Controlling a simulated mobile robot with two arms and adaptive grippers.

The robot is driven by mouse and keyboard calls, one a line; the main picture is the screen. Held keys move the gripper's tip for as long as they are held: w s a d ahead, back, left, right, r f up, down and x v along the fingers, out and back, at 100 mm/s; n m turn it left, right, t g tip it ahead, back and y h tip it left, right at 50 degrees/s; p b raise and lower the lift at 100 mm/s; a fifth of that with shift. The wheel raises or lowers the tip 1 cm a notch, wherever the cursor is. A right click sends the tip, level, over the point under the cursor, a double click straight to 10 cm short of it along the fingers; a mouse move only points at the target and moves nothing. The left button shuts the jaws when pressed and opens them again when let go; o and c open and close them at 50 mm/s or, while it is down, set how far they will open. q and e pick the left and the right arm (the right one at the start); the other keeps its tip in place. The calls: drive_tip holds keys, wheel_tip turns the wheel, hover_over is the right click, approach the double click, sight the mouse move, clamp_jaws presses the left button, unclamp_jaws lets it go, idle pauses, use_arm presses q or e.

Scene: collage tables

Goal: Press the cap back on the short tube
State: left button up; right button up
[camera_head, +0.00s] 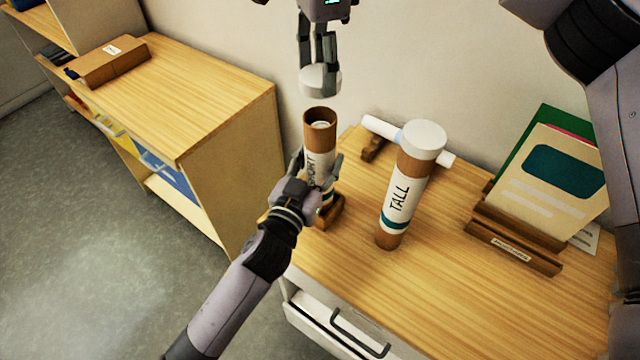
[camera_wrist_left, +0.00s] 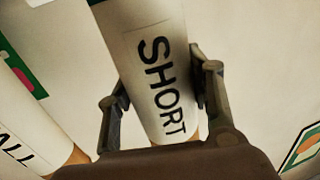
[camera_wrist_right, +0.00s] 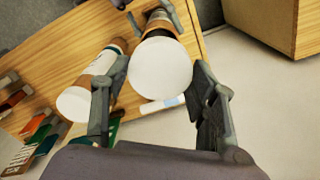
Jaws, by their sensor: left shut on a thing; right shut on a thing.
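The short tube (camera_head: 320,140) is brown cardboard with a white label reading SHORT; it stands about upright, its open top facing up. My left gripper (camera_head: 318,168) is shut around its label, which also fills the left wrist view (camera_wrist_left: 155,70). The white cap (camera_head: 320,82) is in my right gripper (camera_head: 319,66), which is shut on it and comes down from above. The cap is above the tube's open end, with a gap between them in the head view. In the right wrist view the cap (camera_wrist_right: 160,68) hides the tube's mouth.
The capped tall tube (camera_head: 402,190) stands just right of the short tube on the wooden tabletop (camera_head: 440,290). A white roll (camera_head: 380,128) lies behind on a wooden rest. A holder with cards (camera_head: 515,240) is at the right. A wooden cabinet (camera_head: 190,100) stands left across a gap.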

use_arm(q)
clamp_jaws()
use_arm(e)
hover_over(321, 109)
drive_tip(key=s, duration=0.3)
drive_tip(key=shift+w+f, duration=0.15)
drive_tip(key=shift+f, duration=1.1)
drive_tip(key=shift+w+f, duration=0.1)
drive_tip(key=shift+f, duration=1.15)
drive_tip(key=shift+f, duration=0.1)
drive_tip(key=shift+a+f, duration=0.1)
drive_tip(key=shift+f, duration=0.7)
drive_tip(key=shift+f, duration=0.65)
drive_tip(key=o, duration=0.9)
wheel_tip(321, 109, up, 12)
